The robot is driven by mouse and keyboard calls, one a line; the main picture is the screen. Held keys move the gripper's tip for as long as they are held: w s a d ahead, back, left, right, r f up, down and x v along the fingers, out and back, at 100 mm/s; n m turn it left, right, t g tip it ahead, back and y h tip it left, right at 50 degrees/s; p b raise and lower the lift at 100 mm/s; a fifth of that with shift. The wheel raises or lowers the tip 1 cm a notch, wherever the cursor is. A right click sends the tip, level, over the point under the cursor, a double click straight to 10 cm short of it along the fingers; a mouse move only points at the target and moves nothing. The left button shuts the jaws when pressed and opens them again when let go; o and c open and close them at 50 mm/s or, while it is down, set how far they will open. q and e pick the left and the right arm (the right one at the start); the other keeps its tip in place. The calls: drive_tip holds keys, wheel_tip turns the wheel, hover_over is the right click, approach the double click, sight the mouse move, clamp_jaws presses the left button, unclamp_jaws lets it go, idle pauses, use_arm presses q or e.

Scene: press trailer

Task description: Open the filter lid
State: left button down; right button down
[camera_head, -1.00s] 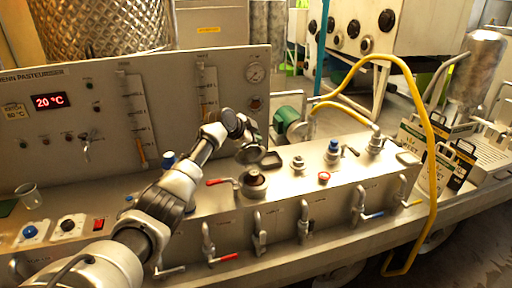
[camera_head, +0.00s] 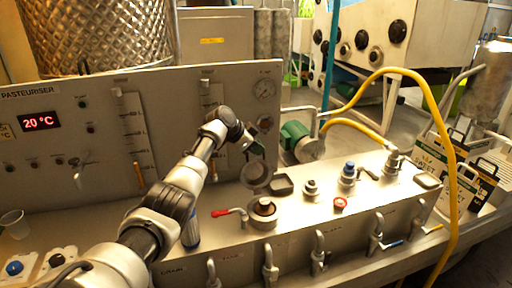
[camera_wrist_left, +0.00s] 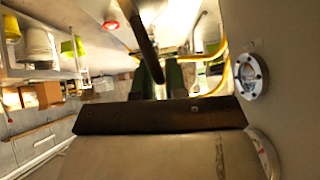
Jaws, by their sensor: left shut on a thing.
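The round grey filter lid (camera_head: 257,175) stands raised and steeply tilted behind the round filter opening (camera_head: 263,207) on the steel housing. My left gripper (camera_head: 254,147) is at the lid's upper edge, shut on it; the arm partly hides the contact. In the left wrist view, a dark bar and a broad pale surface fill the lower middle, and I cannot tell what they are. My right gripper is not in view.
A red-handled valve (camera_head: 230,213) lies just left of the opening. The control panel (camera_head: 100,135) rises behind my arm. A yellow hose (camera_head: 447,130) arches at right.

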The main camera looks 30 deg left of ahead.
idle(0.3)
use_arm(q)
drive_tip(key=c, duration=1.2)
unclamp_jaws()
drive_tip(key=shift+w+f, duration=0.15)
drive_tip(key=shift+c, duration=0.2)
drive_tip(key=b+v, duration=0.3)
drive_tip(key=v, duration=0.8)
drive_tip(key=shift+d, duration=0.15)
